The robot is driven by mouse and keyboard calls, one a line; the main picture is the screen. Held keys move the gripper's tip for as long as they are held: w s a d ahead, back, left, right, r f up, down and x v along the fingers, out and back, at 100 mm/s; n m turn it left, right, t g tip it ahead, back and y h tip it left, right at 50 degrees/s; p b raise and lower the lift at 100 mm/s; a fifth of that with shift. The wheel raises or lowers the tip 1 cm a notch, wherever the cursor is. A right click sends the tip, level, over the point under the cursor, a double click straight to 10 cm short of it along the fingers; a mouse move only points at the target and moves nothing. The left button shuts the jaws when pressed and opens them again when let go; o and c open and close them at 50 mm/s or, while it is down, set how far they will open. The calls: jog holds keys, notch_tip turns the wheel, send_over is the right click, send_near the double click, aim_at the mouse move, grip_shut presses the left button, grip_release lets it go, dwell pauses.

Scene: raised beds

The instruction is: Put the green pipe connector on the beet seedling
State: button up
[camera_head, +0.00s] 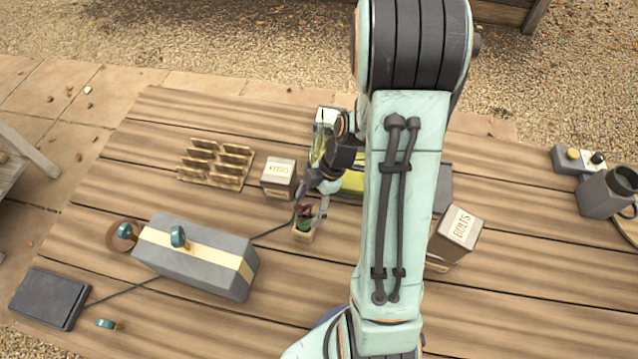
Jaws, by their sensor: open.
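The beet seedling (304,212), with dark red and green leaves, stands in a small light pot (303,234) in the middle of the deck. My gripper (313,210) is open right at the seedling, its fingers close about the leaves. I cannot tell whether they touch. No plainly green pipe connector shows. Three blue-green fittings could be connectors: one on the grey box (179,237), one at a brown ring (125,231), and one lying on the deck (106,324). My arm hides part of the deck to the right of the seedling.
A long grey box with a cream band (200,262) stands left of the seedling. A labelled box (279,178) and a wooden rack (215,164) stand behind. A bolts box (456,233) is right of my arm. A dark cable crosses the deck to a black pad (50,298).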

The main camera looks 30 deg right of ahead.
jog(key=v, duration=0.8)
jog(key=s+a+r+m+h, duration=0.3)
jog(key=s+a+r+m, duration=0.4)
jog(key=s+a+m, duration=0.4)
jog(key=s+m, duration=0.1)
jog(key=m, duration=0.3)
jog(key=shift+a+g+h, duration=0.4)
jog(key=shift+s+r, duration=0.1)
